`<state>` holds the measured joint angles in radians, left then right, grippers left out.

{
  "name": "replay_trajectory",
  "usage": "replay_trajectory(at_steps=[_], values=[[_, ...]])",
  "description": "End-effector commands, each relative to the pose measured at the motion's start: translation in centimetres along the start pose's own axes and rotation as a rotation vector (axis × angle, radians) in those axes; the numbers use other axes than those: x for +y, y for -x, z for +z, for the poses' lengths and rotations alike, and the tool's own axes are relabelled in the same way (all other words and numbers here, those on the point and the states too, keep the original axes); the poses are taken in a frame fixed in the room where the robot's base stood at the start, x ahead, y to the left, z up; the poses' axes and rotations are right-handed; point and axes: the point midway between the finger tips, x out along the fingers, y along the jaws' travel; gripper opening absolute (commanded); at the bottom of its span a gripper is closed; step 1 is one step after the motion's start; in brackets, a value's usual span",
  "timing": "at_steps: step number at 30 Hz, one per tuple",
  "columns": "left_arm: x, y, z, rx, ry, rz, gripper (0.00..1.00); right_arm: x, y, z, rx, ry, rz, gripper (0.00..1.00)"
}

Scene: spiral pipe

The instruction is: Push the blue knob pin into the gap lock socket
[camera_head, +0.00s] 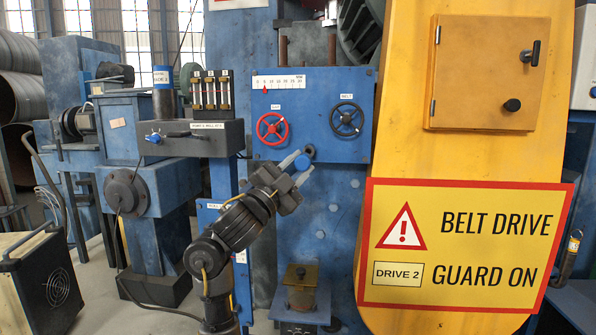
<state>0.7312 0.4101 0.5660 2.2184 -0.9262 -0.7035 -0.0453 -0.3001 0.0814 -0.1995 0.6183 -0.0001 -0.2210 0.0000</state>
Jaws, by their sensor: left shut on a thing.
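My left gripper (293,173) reaches up from below, in front of the lower edge of the blue control panel. It is shut on the blue knob pin (302,162), whose round blue head shows at the fingertips. A short dark cylindrical part (310,151), which looks like the gap lock socket, sits just above and right of the knob at the panel's lower edge. I cannot tell whether the pin touches it or is in it. My right gripper is not in view.
The blue panel (340,86) carries a red handwheel (272,129), a black handwheel (347,120) and a white scale. A brass-topped block (301,289) stands below.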

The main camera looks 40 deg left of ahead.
Motion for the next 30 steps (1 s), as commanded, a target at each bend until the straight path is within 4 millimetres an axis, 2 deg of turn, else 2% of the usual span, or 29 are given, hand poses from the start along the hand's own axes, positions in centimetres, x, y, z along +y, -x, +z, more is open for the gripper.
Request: replay_trajectory(at_steps=[1,4,15,30], values=[[0.2,-0.2,0.5,-0.001,0.002,-0.001,0.08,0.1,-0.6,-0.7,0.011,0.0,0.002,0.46],[0.2,-1.0,1.2,-0.001,0.001,0.0,0.08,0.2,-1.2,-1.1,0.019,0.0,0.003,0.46],[0.1,-3.0,2.9,-0.001,-0.001,0.0,0.08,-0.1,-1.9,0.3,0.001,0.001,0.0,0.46],[0.0,-3.3,3.1,-0.001,-0.002,-0.001,0.08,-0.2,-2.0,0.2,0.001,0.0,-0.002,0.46]])
